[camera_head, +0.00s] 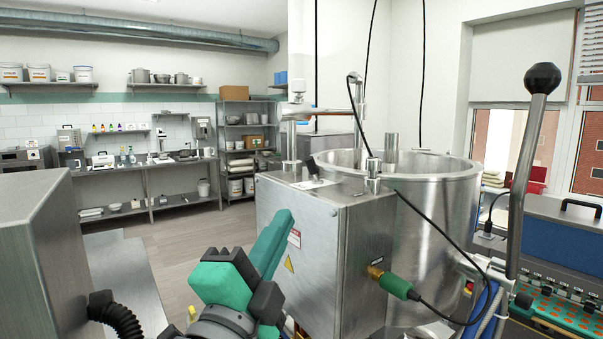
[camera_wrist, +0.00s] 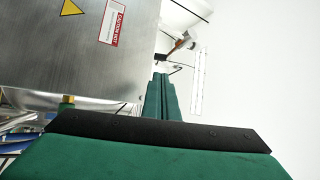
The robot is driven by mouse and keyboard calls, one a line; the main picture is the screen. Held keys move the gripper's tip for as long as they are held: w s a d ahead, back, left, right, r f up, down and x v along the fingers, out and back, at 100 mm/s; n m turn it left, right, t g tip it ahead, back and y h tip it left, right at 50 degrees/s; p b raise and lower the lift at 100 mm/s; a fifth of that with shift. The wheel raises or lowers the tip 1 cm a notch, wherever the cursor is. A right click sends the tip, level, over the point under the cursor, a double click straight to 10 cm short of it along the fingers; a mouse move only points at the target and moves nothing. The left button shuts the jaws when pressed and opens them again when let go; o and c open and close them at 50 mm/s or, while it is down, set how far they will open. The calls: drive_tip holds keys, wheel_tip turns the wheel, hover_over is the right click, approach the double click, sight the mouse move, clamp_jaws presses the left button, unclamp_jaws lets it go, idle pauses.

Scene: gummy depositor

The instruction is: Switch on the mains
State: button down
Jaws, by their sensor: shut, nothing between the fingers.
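A steel machine box (camera_head: 365,250) stands in front of a large round steel kettle (camera_head: 445,215). Its left face carries a yellow warning triangle (camera_head: 289,264) and a red-and-white caution label (camera_head: 294,238). A green plug (camera_head: 398,285) with a black cable sits on its right face. My gripper (camera_head: 284,217) is at the left face, its green fingers shut and empty, pointing up. In the wrist view my gripper (camera_wrist: 161,77) points along the box (camera_wrist: 80,45), beside its edge, with the caution label (camera_wrist: 112,22) to the left. I cannot make out a mains switch in either view.
A tall black-knobbed lever (camera_head: 541,80) rises at the right, near a green-and-orange mould conveyor (camera_head: 565,310). A grey metal housing (camera_head: 40,260) is close on the left. Benches (camera_head: 150,190) and a shelf rack (camera_head: 249,133) line the back, with open floor before them.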

approach(309, 167)
drive_tip(key=x, duration=0.6)
drive_tip(key=shift+w+d+r, duration=0.1)
drive_tip(key=shift+w, duration=0.05)
idle(0.4)
